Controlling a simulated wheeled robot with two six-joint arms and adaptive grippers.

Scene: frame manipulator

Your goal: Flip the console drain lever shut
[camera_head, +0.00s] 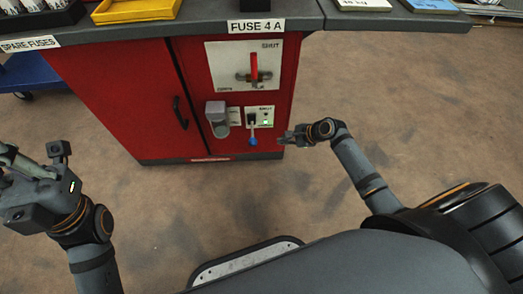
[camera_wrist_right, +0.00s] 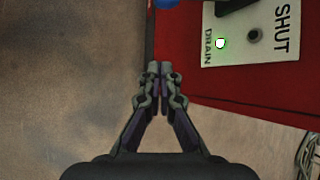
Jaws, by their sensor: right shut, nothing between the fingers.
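The red console (camera_head: 130,95) stands ahead. Low on its front, a small white drain plate (camera_head: 264,112) carries the drain lever, whose blue tip (camera_head: 252,141) hangs down below the plate. In the right wrist view the drain plate (camera_wrist_right: 265,50) reads DRAIN and SHUT, with a lit green-white lamp (camera_wrist_right: 220,43); only a bit of the blue tip (camera_wrist_right: 166,2) shows at the top edge. My right gripper (camera_head: 283,138) is shut and empty, right of the blue tip and apart from it; its fingertips meet in the wrist view (camera_wrist_right: 160,66). My left gripper (camera_head: 28,190) is at the far left, away from the console.
Above is a larger white plate (camera_head: 222,55) with a red upright handle (camera_head: 254,67). A grey box (camera_head: 217,118) sits left of the drain plate. The dark countertop (camera_head: 200,29) overhangs the console. Open floor (camera_head: 390,110) lies to the right.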

